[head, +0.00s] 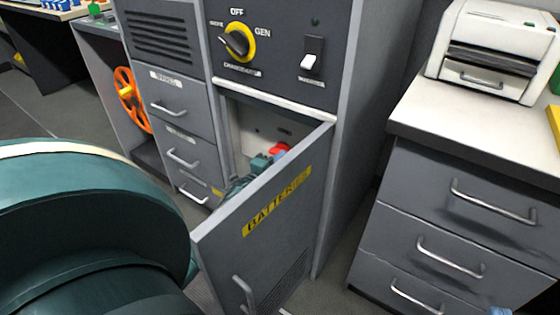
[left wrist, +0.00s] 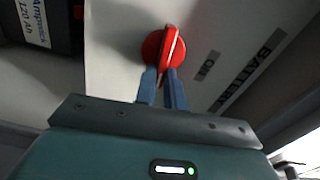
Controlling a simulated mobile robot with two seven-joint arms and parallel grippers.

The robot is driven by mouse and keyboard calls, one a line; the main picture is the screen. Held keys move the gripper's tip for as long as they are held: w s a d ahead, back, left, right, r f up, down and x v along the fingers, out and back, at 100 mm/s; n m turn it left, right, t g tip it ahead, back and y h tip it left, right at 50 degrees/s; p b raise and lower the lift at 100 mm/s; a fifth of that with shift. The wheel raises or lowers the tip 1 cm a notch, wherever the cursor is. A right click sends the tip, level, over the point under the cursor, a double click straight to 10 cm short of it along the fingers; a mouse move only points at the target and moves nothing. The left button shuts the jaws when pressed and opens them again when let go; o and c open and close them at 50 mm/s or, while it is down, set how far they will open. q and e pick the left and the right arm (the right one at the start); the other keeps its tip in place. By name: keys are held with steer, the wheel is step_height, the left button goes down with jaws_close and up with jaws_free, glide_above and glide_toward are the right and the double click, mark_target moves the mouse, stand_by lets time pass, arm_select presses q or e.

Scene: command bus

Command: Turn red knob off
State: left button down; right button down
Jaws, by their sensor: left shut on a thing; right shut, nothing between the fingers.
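The red knob (left wrist: 155,47) is on a pale panel beside an "ON" label. My left gripper (left wrist: 163,74) has its blue fingers shut on the knob's raised grip. In the head view the red knob (head: 279,149) shows small inside the batteries compartment, above the open door's top edge. My left gripper (head: 279,156) is there too, mostly hidden behind the door. Only a blue tip of my right gripper (head: 500,311) shows at the bottom right edge, away from the knob; it is shut and empty.
The open "BATTERIES" door (head: 265,225) stands in front of the compartment, close to my left arm. Above is a panel with a yellow-ringed rotary switch (head: 238,41) and a white rocker switch (head: 312,55). A drawer unit (head: 440,225) with a printer (head: 490,50) stands at right.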

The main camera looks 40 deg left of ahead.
arm_select(q)
steer(key=shift+f+m, duration=0.15)
steer(key=shift+m, duration=0.45)
arm_select(e)
steer(key=shift+s+r, duration=0.1)
arm_select(q)
steer(key=c, duration=1.5)
jaws_free()
steer(key=shift+s+d+p, duration=0.25)
steer(key=shift+s+p, duration=0.3)
steer(key=shift+s, duration=1.65)
steer(key=shift+s+d+p, duration=0.25)
steer(key=shift+s+p, duration=0.25)
steer(key=shift+s, duration=1.65)
steer(key=shift+s+d+p, duration=0.25)
steer(key=shift+s+p, duration=0.3)
steer(key=shift+s, duration=1.65)
arm_select(e)
steer(key=shift+d+f+n+h, duration=0.2)
steer(key=shift+d+n+h, duration=0.1)
steer(key=shift+d, duration=0.05)
steer(key=shift+r, duration=0.1)
